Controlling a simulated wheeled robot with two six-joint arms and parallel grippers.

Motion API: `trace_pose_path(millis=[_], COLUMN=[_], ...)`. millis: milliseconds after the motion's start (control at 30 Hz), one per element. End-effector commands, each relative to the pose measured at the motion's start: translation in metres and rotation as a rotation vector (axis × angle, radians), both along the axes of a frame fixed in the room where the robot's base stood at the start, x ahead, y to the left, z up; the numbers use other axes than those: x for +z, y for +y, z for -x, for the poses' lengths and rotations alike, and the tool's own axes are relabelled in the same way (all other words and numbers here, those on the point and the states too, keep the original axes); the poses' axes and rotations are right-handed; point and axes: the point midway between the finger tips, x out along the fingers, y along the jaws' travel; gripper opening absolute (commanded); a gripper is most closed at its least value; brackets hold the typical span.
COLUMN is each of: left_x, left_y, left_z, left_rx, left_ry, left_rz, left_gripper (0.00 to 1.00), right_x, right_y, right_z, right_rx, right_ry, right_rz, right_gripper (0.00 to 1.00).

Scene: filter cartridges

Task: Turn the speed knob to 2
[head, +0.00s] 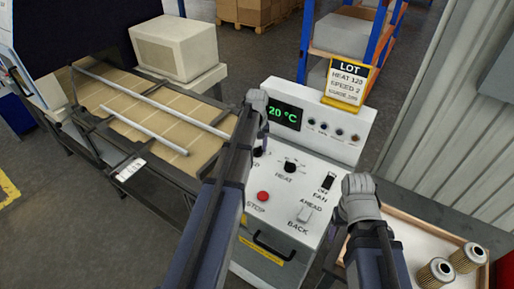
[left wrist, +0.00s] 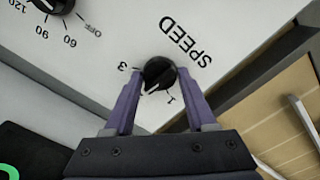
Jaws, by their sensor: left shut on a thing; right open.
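The black speed knob (left wrist: 158,70) is on the white panel under the word SPEED in the left wrist view. Its white pointer lies between the 3 and the 1 marks; I cannot make out a 2 mark. My left gripper (left wrist: 156,80) has a finger on each side of the knob and is shut on it.
The heat knob (head: 290,166), red stop button (head: 263,196), fan switch (head: 328,181) and ahead/back switch (head: 304,214) share the panel. The lot card (head: 346,84) reads HEAT 120, SPEED 2. A tray (head: 420,228) with filter cartridges (head: 468,257) stands at right.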

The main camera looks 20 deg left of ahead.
Motion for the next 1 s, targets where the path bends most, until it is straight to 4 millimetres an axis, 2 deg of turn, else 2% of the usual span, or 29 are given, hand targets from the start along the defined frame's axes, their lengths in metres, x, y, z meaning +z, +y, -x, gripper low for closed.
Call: trace_pose_path(millis=[400,933,967,1000], left_x=[0.0,0.0,0.0,0.0], left_y=[-0.0001,-0.0001,-0.0001,-0.0001], left_z=[-0.0001,-0.0001,-0.0001,-0.0001], left_rx=[0.162,0.182,0.182,0.182], left_ry=[0.0,0.0,0.0,0.0], left_rz=[0.0,0.0,0.0,0.0], left_gripper=[0.01,0.01,0.57,0.62], right_x=[0.0,0.0,0.0,0.0], right_y=[0.0,0.0,0.0,0.0], right_z=[0.0,0.0,0.0,0.0], right_rx=[0.0,0.0,0.0,0.0], right_ry=[0.0,0.0,0.0,0.0], right_rz=[0.0,0.0,0.0,0.0], right_gripper=[0.71,0.71,0.71,0.71])
